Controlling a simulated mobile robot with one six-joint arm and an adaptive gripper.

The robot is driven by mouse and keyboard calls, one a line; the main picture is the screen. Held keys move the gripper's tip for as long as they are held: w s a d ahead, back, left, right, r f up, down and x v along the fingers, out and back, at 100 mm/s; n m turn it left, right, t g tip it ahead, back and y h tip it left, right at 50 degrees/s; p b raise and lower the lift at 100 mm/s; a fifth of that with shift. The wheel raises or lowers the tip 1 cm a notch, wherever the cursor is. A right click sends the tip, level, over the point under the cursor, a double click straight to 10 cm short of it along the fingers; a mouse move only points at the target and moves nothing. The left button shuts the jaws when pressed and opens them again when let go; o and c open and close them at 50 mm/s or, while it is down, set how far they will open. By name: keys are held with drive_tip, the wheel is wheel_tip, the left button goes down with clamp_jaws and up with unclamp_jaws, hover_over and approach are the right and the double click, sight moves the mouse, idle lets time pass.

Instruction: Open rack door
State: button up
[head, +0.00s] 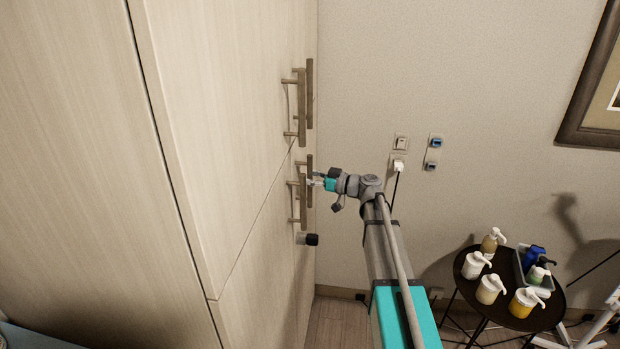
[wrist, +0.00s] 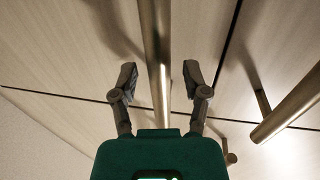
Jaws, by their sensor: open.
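The rack is a tall pale wood cabinet (head: 225,130) with several doors parted by thin dark gaps. Bar handles stand off the doors: an upper pair (head: 302,107) and a lower pair (head: 302,205). My gripper (head: 314,183) is at the lower pair in the head view, where its fingers are small and partly unclear. In the wrist view my gripper (wrist: 160,78) is open, with one finger on each side of a vertical metal handle bar (wrist: 155,45). Neither finger appears closed on the bar. A second handle (wrist: 290,105) lies to the right, outside the fingers.
A small grey-and-black cylinder (head: 307,239) sits below the lower handles. A round dark table (head: 512,312) with several pump bottles and a tray stands at lower right. Wall sockets (head: 400,143) with a plug and cable are behind my arm. Floor is visible below.

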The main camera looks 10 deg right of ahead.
clamp_jaws()
drive_tip(key=shift+d, duration=0.1)
idle(0.5)
